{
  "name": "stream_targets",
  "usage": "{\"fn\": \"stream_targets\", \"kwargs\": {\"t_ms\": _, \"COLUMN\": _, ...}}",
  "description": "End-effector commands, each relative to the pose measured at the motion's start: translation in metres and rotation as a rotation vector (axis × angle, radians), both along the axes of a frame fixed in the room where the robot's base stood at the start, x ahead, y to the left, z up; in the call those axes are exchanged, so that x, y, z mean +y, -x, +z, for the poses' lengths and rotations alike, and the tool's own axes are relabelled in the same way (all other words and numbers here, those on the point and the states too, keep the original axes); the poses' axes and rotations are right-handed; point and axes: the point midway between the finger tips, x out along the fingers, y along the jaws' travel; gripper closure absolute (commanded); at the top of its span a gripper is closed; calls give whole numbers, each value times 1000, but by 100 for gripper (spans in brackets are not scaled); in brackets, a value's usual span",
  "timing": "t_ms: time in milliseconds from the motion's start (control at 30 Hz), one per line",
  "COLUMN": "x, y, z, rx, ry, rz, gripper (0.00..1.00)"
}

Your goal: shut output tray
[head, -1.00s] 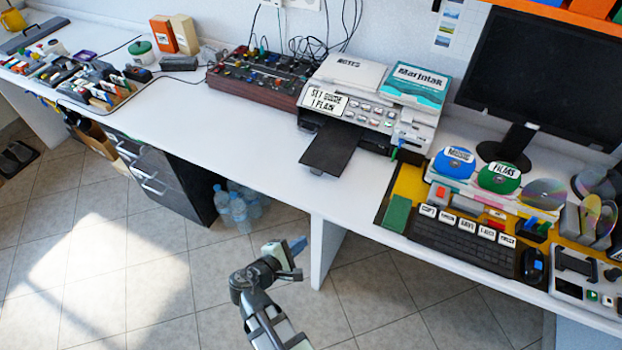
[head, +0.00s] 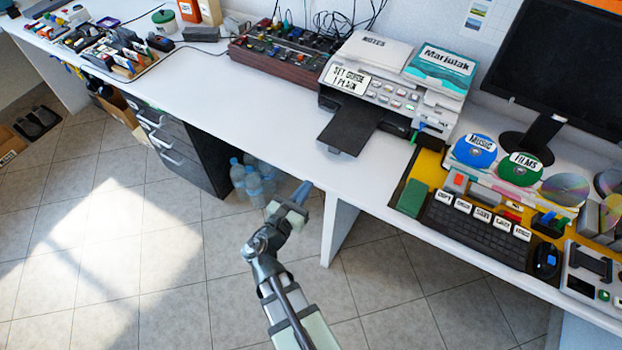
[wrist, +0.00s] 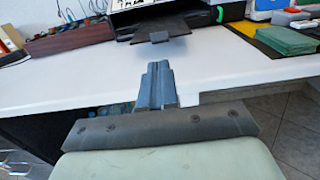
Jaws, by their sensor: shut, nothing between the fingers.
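The black output tray (head: 350,127) sticks out from the front of the printer (head: 395,90) on the white desk, extended toward the desk's front edge. In the wrist view the tray (wrist: 165,27) lies straight ahead, with a small tab at its near end. My gripper (head: 301,192) is in front of the desk, short of the tray and apart from it. In the wrist view my gripper's fingers (wrist: 159,72) are together with nothing between them and point toward the tray.
A keyboard (head: 475,230) on a yellow mat, a green block (head: 412,198) and discs stand right of the printer. A mixer box (head: 285,55) with knobs stands to its left. The desk (head: 250,110) left of the tray is clear. Drawers (head: 175,145) and bottles are below.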

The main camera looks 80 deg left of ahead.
Motion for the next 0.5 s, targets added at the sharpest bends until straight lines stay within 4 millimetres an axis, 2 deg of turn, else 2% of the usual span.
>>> {"fn": "stream_targets", "kwargs": {"t_ms": 500, "x": 63, "y": -62, "z": -1, "rx": 3, "ry": -3, "rz": -3, "gripper": 100}}
